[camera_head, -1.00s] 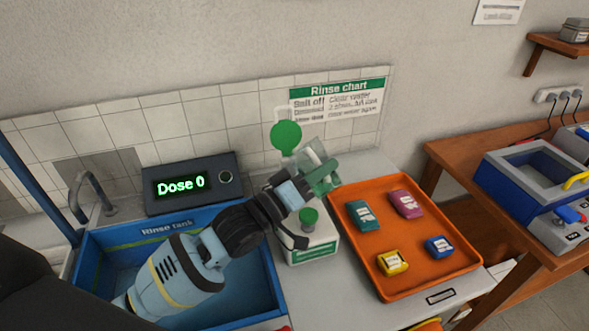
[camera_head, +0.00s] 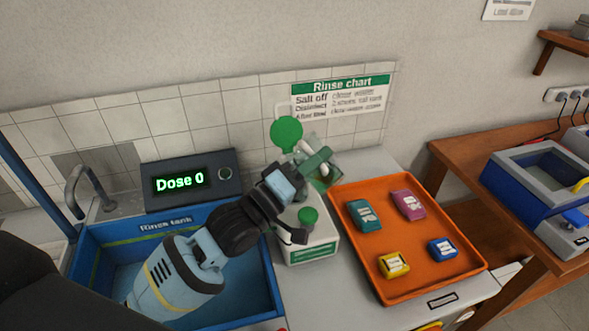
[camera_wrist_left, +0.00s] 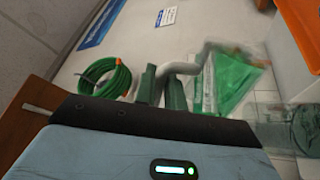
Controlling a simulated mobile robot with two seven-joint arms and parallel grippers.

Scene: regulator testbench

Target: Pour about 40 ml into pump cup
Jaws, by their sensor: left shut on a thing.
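My left gripper (camera_head: 306,166) is shut on the pale handle of a clear jug (camera_head: 328,178). In the left wrist view the green fingers (camera_wrist_left: 161,88) close around the handle, and the jug (camera_wrist_left: 236,80) is tilted with green liquid inside. The jug is held above and behind a white and green box (camera_head: 312,250) with a green round knob (camera_head: 308,217) on top. I cannot tell for certain which part is the pump cup; the arm and jug cover the area behind the box. A display (camera_head: 192,180) reads "Dose 0". My right gripper is not in view.
A blue rinse tank (camera_head: 93,262) lies at left under my arm. An orange tray (camera_head: 415,245) with several small coloured packs is close to the jug's right. A green disc (camera_head: 286,133) stands just behind the jug. A wooden bench (camera_head: 470,160) is farther right.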

